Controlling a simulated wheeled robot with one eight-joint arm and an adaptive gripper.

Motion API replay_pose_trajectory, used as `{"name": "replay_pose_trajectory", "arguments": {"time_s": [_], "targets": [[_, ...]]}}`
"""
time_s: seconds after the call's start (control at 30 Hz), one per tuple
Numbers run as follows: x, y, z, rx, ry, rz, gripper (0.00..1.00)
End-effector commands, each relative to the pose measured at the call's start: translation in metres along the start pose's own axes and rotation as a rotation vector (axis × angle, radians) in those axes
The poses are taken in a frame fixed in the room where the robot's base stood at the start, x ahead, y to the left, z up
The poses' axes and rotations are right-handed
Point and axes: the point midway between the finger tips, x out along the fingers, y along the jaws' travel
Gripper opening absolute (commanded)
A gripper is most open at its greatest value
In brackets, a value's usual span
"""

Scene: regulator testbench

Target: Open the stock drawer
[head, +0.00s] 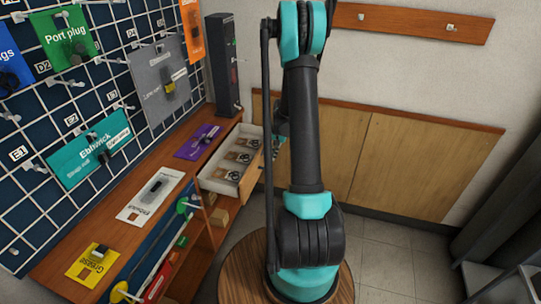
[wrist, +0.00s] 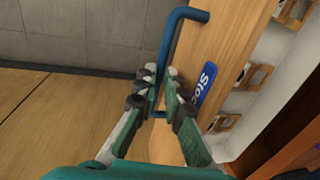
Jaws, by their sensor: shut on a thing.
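The stock drawer stands open in the head view, pulled out from under the bench; its pale side wall (head: 216,184) shows. In the wrist view its wooden front (wrist: 232,35) carries a blue label (wrist: 207,82) with part of the word "Stock". A blue bar handle (wrist: 176,32) runs along the front. My gripper (wrist: 162,82) is shut on the handle, with a finger on each side of it. In the head view my arm hides most of the gripper and part of the drawer front.
Small brown-framed parts (head: 238,157) lie inside the drawer. The bench top (head: 105,205) holds several labelled cards. A pegboard (head: 105,65) rises behind the bench, and a dark tower (head: 226,65) stands at the bench's far end. Tiled floor (head: 385,255) is clear at right.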

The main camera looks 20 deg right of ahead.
Motion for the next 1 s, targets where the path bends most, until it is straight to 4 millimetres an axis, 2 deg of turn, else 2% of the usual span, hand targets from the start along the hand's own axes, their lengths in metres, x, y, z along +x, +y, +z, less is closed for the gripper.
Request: {"name": "replay_pose_trajectory", "arguments": {"time_s": [0.1,0.13,0.3,0.67,0.87,1.0], "targets": [[0.000,0.000,0.000,0.000,0.000,0.000,0.00],[0.000,0.000,0.000,0.000,0.000,0.000,0.13],[0.000,0.000,0.000,0.000,0.000,0.000,0.31],[-0.004,0.000,0.000,0.000,0.000,0.000,0.31],[-0.029,0.000,0.000,0.000,0.000,0.000,0.31],[-0.056,0.000,0.000,0.001,0.000,0.000,0.31]]}}
